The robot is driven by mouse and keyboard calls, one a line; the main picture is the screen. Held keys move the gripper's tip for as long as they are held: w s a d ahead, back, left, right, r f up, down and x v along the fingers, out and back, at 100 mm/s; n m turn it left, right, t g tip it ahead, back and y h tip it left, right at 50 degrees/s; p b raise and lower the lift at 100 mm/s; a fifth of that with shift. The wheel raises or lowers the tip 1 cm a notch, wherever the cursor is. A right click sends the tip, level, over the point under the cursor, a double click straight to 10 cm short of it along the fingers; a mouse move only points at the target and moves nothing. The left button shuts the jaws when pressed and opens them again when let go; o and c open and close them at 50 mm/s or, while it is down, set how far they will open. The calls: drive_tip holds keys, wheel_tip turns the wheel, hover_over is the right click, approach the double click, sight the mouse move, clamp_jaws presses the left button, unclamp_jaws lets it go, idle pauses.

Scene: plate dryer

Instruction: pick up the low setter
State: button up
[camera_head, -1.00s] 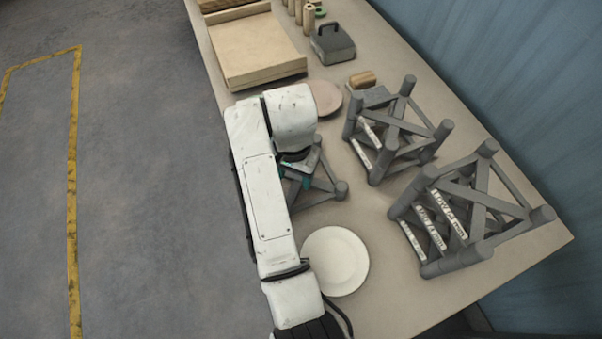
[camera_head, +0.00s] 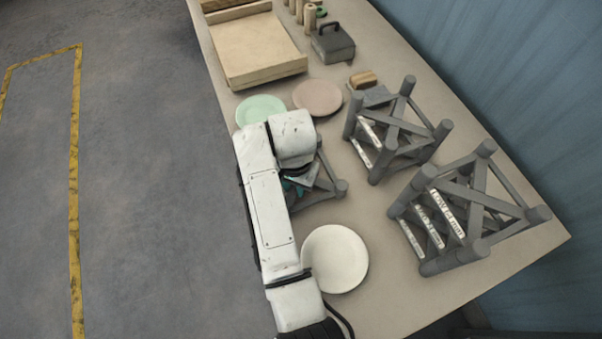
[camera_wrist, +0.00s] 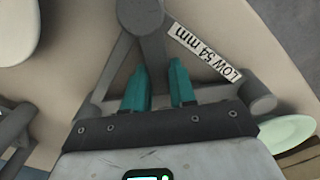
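A low, grey triangular setter with round corner posts (camera_wrist: 140,15) lies under my gripper. Its white label reads "LOW 54 mm" in the wrist view. The same setter (camera_head: 340,189) shows partly behind my arm in the head view. My gripper (camera_wrist: 160,80) has two teal fingers standing apart, above or within the setter's frame, with no part clearly clamped between them. My gripper also shows in the head view (camera_head: 294,188), largely hidden by my wrist. Whether the fingers touch the setter cannot be told.
A white plate (camera_head: 336,259) lies in front of the setter. A mint plate (camera_head: 259,108) and a pink plate (camera_head: 317,96) lie behind it. Taller grey setters (camera_head: 385,150) and (camera_head: 460,205), the latter also bearing a "LOW 54 mm" label, stand right. A wooden tray (camera_head: 255,50) and dark case (camera_head: 333,43) stand farther back.

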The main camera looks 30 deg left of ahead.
clamp_jaws()
drive_tip(key=shift+r, duration=0.15)
